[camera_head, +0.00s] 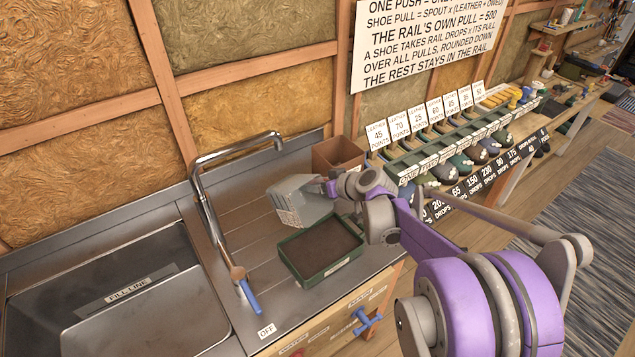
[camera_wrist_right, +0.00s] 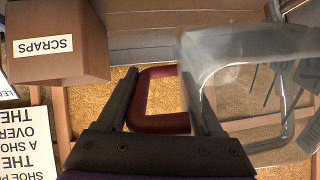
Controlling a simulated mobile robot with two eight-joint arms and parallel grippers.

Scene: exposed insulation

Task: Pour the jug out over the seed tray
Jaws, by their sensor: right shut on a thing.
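The jug (camera_head: 300,200) is a clear, greyish vessel and shows tilted above the left rear part of the seed tray. My right gripper (camera_head: 334,188) is shut on it from the right. In the right wrist view the jug (camera_wrist_right: 245,85) is at the right, and a dark red loop (camera_wrist_right: 160,122), which looks like its handle, is between the fingers of my gripper (camera_wrist_right: 163,100). The seed tray (camera_head: 301,276) is a green box of brown soil on the metal drainer. I see no stream of water, and the water level is unclear. My left gripper is out of view.
A brown scraps box (camera_head: 338,155) stands behind the tray; it also shows in the right wrist view (camera_wrist_right: 58,45). A curved tap (camera_head: 207,205) with a blue lever rises left of the tray, beside the sink (camera_head: 135,300). A shoe rack (camera_head: 450,140) stands right.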

